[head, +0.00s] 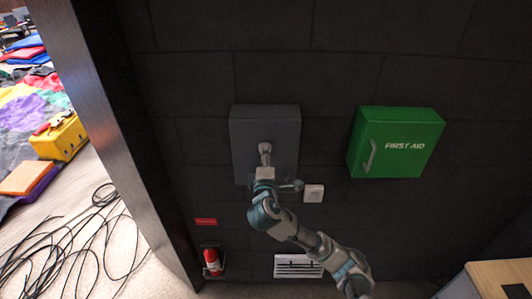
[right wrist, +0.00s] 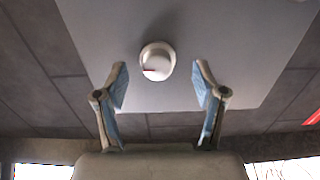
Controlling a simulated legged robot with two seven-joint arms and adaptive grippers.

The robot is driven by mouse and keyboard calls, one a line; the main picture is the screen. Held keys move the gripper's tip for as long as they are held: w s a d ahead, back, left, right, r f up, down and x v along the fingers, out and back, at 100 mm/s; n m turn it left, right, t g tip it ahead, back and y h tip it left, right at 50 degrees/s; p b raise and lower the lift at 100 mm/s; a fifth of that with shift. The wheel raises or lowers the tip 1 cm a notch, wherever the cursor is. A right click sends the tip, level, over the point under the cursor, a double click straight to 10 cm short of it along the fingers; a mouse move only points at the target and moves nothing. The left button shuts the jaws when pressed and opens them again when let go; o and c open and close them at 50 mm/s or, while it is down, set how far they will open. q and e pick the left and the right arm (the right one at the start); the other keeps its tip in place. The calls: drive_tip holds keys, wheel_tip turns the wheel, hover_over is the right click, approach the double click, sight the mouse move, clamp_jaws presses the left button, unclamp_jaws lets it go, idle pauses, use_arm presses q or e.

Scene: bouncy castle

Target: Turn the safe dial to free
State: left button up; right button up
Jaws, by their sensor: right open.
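The safe is a dark grey box (head: 240,122) on the black wall; its pale face (right wrist: 215,40) fills the upper part of the right wrist view. A round white dial (right wrist: 157,60) with a small red mark on its lower left side sits on that face. My right gripper (right wrist: 160,78) is open, its two blue-padded fingers either side of the dial's line and a little below it, with no contact visible. In the head view my right gripper (head: 265,168) is in front of the safe and covers much of the dial area. My left gripper is not in view.
A green first aid box (head: 405,142) hangs right of the safe, with a white wall socket (head: 314,193) between and lower. A fire extinguisher (head: 212,262) and a white vent (head: 297,266) are low on the wall. Loose black cables (head: 80,245) lie at the left.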

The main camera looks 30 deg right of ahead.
drive_tip(key=shift+w+d+r, duration=0.1)
drive_tip(key=shift+w+d, duration=0.05)
drive_tip(key=shift+w, duration=0.35)
drive_tip(key=shift+w+d, duration=0.15)
drive_tip(key=shift+w, duration=0.35)
drive_tip(key=shift+d, duration=0.1)
drive_tip(key=c, duration=1.2)
drive_tip(key=shift+o, duration=0.2)
